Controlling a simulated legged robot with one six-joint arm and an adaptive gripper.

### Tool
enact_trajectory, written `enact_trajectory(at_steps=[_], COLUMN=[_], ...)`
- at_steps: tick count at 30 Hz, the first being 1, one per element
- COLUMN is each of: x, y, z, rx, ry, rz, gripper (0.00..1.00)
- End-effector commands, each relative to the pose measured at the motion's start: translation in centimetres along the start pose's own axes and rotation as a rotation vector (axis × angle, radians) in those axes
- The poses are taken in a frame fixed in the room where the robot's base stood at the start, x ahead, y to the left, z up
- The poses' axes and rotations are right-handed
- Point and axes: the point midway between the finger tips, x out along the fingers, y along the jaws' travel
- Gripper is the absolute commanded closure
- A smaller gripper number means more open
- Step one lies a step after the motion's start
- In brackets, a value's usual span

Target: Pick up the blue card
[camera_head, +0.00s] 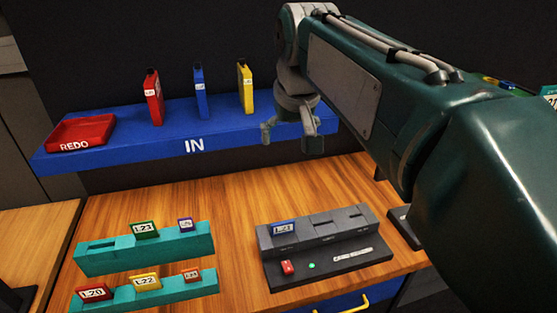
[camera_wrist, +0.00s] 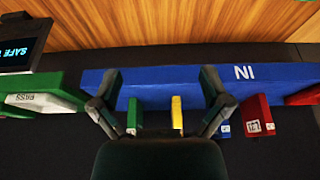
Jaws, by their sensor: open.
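A blue card (camera_head: 283,230) with a white label stands in the left slot of the grey panel unit (camera_head: 340,220) on the wooden table. My gripper (camera_head: 290,134) hangs by the right part of the blue shelf, above and behind the panel unit, clearly apart from the card. It is open with nothing between its fingers, and its fingers also show in the wrist view (camera_wrist: 160,110). The blue card on the panel cannot be seen in the wrist view. A taller blue upright piece (camera_head: 200,92) stands on the shelf.
The blue shelf (camera_head: 130,137) marked IN also bears red (camera_head: 153,97) and yellow (camera_head: 245,88) upright pieces and a red REDO tray (camera_head: 80,132). Teal racks (camera_head: 180,247) hold several coloured cards at left. A screen (camera_wrist: 25,45) shows in the wrist view.

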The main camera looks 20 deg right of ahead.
Motion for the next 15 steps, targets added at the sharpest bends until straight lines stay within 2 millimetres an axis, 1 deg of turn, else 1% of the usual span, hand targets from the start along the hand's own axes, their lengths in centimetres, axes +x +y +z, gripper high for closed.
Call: enact_trajectory(at_steps=[1, 2, 3, 5, 6, 9, 12, 15], x=[2.4, 3.9, 6.1, 9.5, 11.7, 16.2, 19.2, 20.7], y=[0.0, -0.1, -0.1, -0.1, -0.1, -0.2, -0.2, -0.2], z=[0.0, 0.1, 0.2, 0.7, 1.1, 2.4, 3.5, 4.2], rx=[0.000, 0.000, -0.001, -0.001, -0.001, -0.001, -0.001, -0.001], ry=[-0.043, -0.070, -0.106, -0.164, -0.201, -0.282, -0.336, -0.362], rz=[0.000, 0.000, -0.001, -0.001, -0.001, -0.001, -0.001, -0.001], gripper=[0.00, 0.00, 0.00, 0.00, 0.00, 0.00, 0.00, 0.00])
